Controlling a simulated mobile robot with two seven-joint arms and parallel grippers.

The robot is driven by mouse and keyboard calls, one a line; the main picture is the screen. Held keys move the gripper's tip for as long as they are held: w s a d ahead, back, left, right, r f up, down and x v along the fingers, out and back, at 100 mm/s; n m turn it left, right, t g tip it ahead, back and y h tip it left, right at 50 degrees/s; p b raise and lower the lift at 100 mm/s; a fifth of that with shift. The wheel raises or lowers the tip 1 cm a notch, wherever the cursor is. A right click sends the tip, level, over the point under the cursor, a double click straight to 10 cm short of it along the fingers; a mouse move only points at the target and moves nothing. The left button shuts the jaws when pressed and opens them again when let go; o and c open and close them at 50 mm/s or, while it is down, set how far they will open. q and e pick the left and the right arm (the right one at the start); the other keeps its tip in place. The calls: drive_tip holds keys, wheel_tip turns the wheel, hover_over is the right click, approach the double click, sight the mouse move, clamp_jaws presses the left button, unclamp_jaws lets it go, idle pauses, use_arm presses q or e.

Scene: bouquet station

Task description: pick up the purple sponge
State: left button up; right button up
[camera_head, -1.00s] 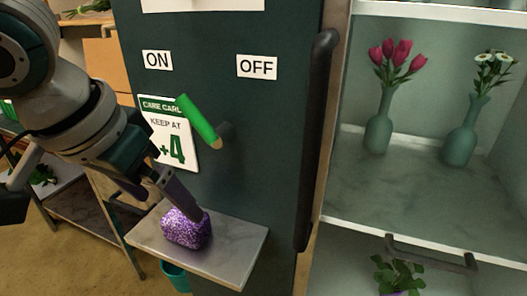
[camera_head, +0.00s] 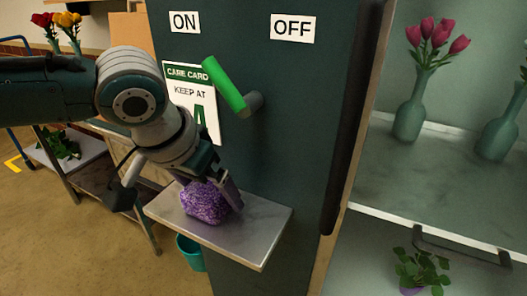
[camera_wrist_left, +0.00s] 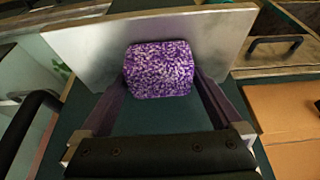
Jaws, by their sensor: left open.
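The purple sponge (camera_head: 205,203) is a speckled block resting on a small grey shelf (camera_head: 262,222) fixed to the dark green cabinet side. In the left wrist view the sponge (camera_wrist_left: 158,70) sits between the two finger ends. My left gripper (camera_head: 212,196) is open, with its fingers on either side of the sponge; in the left wrist view it also shows (camera_wrist_left: 160,84). Whether the fingers touch the sponge is hard to tell. The gripper partly hides the sponge's top in the head view. My right gripper is not in view.
A green lever (camera_head: 224,84) sticks out from the cabinet above the shelf, near ON and OFF labels and a care card (camera_head: 190,88). A long dark handle (camera_head: 352,120) is at the right. A teal bucket (camera_head: 190,252) stands below. Vases (camera_head: 410,115) stand inside the cabinet.

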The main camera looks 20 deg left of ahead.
sight(208, 187)
use_arm(q)
drive_tip(key=shift+c, duration=0.2)
drive_tip(key=c, duration=1.1)
drive_tip(key=shift+o, duration=0.2)
drive_tip(key=shift+r, duration=0.15)
drive_tip(key=shift+s+r, duration=0.15)
drive_tip(key=shift+r, duration=0.05)
wheel_tip(208, 187, up, 7)
drive_tip(key=shift+f+p, duration=0.1)
drive_tip(key=shift+p, duration=0.45)
drive_tip(key=s+a+p, duration=0.1)
drive_tip(key=s+a, duration=0.1)
drive_tip(key=s, duration=1.7)
drive_tip(key=shift+s+a+f, duration=0.2)
drive_tip(key=shift+s+a, duration=0.1)
drive_tip(key=shift+a, duration=0.1)
